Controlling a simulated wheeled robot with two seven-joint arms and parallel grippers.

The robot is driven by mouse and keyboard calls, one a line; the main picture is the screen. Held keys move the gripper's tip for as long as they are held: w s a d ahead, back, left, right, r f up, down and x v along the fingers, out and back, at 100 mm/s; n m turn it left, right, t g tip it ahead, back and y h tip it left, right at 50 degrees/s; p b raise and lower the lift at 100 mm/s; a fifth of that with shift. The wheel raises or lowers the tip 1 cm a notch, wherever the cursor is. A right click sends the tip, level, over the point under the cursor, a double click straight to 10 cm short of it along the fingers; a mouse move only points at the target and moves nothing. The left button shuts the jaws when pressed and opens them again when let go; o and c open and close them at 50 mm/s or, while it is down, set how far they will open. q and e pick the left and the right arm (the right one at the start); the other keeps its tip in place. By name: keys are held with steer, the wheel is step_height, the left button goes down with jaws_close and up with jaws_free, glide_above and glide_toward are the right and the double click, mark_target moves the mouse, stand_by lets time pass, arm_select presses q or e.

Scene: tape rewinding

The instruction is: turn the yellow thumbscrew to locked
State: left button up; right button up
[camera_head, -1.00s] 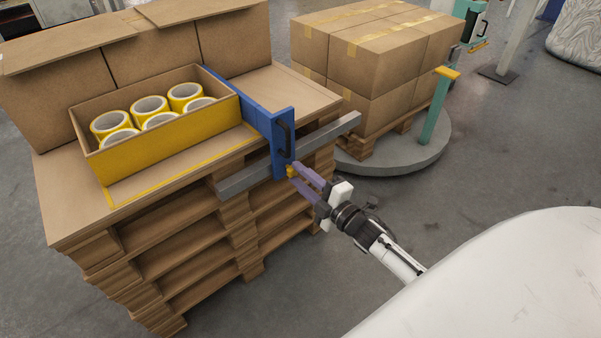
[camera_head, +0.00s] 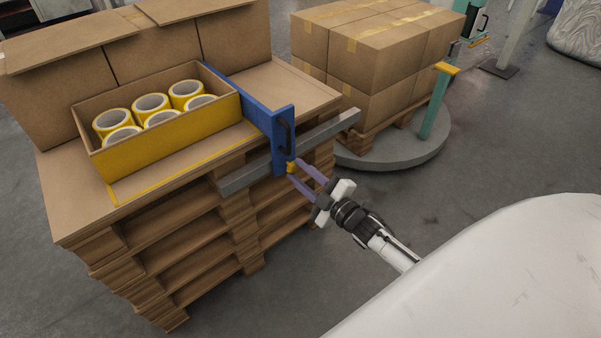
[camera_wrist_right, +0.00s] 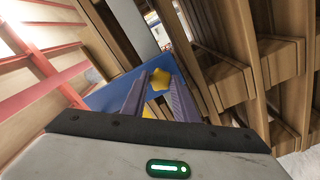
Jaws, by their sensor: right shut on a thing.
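The yellow thumbscrew (camera_head: 291,168) is at the lower end of the blue clamp piece (camera_head: 284,138), which rides on a grey metal rail (camera_head: 250,177) along the table's front edge. My right gripper (camera_head: 297,172) reaches it from the lower right, its purple fingers shut on the thumbscrew. In the right wrist view, the lobed yellow thumbscrew head (camera_wrist_right: 160,79) sits between the two fingertips (camera_wrist_right: 160,82), with the blue clamp behind. I cannot read a lock marking. My left gripper is not in view.
A yellow-fronted box (camera_head: 165,135) of tape rolls stands on the pallet-stack table (camera_head: 85,212). A teal post (camera_head: 435,105) and stacked cartons (camera_head: 375,55) stand behind to the right.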

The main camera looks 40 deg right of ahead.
steer(key=o, duration=1.1)
steer(key=shift+c, duration=0.2)
arm_select(q)
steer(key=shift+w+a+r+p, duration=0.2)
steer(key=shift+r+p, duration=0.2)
steer(key=shift+p, duration=0.6)
arm_select(e)
steer(key=s, duration=1)
steer(key=shift+s+d, duration=0.15)
steer(key=shift+d, duration=0.25)
arm_select(q)
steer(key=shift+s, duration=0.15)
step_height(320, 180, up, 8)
steer(key=p, duration=1.1)
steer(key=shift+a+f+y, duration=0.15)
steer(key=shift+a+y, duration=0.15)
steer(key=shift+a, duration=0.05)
arm_select(e)
steer(key=s+a+r+m+g, duration=0.1)
steer(key=s+a+m+g, duration=0.3)
steer(key=s+a, duration=0.4)
steer(key=s+a+r+m+g+y, duration=0.1)
steer(key=s+a+r+m+g, duration=0.1)
steer(key=s+a+m+g, duration=0.3)
steer(key=s+a, duration=0.3)
steer(key=a, duration=0.4)
steer(key=shift+a, duration=0.4)
